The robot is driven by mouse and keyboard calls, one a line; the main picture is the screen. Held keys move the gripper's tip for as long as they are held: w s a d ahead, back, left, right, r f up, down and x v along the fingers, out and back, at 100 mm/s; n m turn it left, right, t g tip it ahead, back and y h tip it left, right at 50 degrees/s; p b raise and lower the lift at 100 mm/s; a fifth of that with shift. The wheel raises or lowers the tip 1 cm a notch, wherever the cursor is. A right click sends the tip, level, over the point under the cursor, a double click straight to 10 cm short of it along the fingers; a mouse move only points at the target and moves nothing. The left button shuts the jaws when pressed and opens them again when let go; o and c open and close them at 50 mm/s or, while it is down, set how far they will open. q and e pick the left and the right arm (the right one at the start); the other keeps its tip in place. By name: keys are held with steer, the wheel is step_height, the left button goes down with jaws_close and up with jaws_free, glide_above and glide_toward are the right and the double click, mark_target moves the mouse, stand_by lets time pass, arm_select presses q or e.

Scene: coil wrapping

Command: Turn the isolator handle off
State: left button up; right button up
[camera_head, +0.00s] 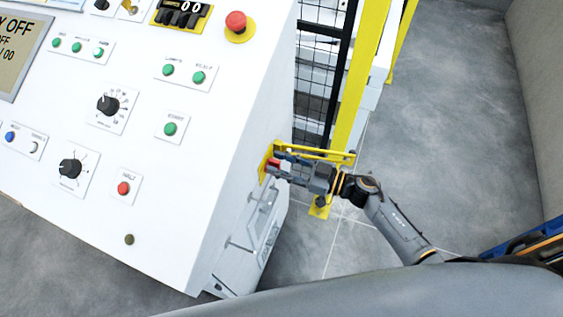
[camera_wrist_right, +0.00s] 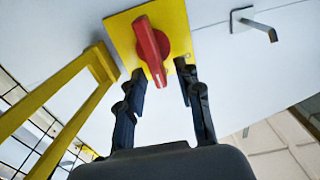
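The isolator handle (camera_wrist_right: 150,50) is a red rotary handle on a yellow square plate (camera_wrist_right: 120,37). In the right wrist view its long axis runs roughly up and down, tilted slightly. In the head view the red handle (camera_head: 273,163) shows small on the cabinet's right side, partly hidden by my gripper. My right gripper (camera_head: 279,164) is at the handle. In the right wrist view its two fingers (camera_wrist_right: 159,77) are apart, one on each side of the handle's lower end. I cannot tell whether they touch it. My left gripper is not in view.
The white control cabinet (camera_head: 200,130) fills the left, with knobs, lamps and a red emergency button (camera_head: 236,22). A yellow guard frame (camera_head: 360,75) with black mesh stands close beside my right gripper. A metal lever (camera_wrist_right: 255,24) sticks out near the plate. Grey floor (camera_head: 450,120) is clear at right.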

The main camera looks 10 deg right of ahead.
jaws_close()
steer(key=shift+n, duration=0.3)
steer(key=n, duration=0.2)
steer(key=n+b, duration=0.1)
steer(key=shift+s+a+f+n, duration=0.15)
steer(key=shift+s+a+n, duration=0.15)
steer(key=shift+s, duration=0.1)
steer(key=n, duration=0.1)
steer(key=n+b, duration=0.1)
steer(key=n, duration=0.1)
steer(key=shift+s+a+f+n, duration=0.15)
steer(key=shift+s+f+n, duration=0.15)
steer(key=shift+s, duration=0.05)
steer(key=n+b, duration=0.2)
steer(key=n, duration=0.1)
steer(key=f+n+b, duration=0.1)
steer(key=n, duration=0.1)
steer(key=shift+s+a, duration=0.25)
steer(key=shift+s, duration=0.1)
steer(key=n+b, duration=0.2)
steer(key=f+n+b, duration=0.1)
steer(key=n, duration=0.2)
steer(key=shift+s+b, duration=0.1)
steer(key=shift+b, duration=0.25)
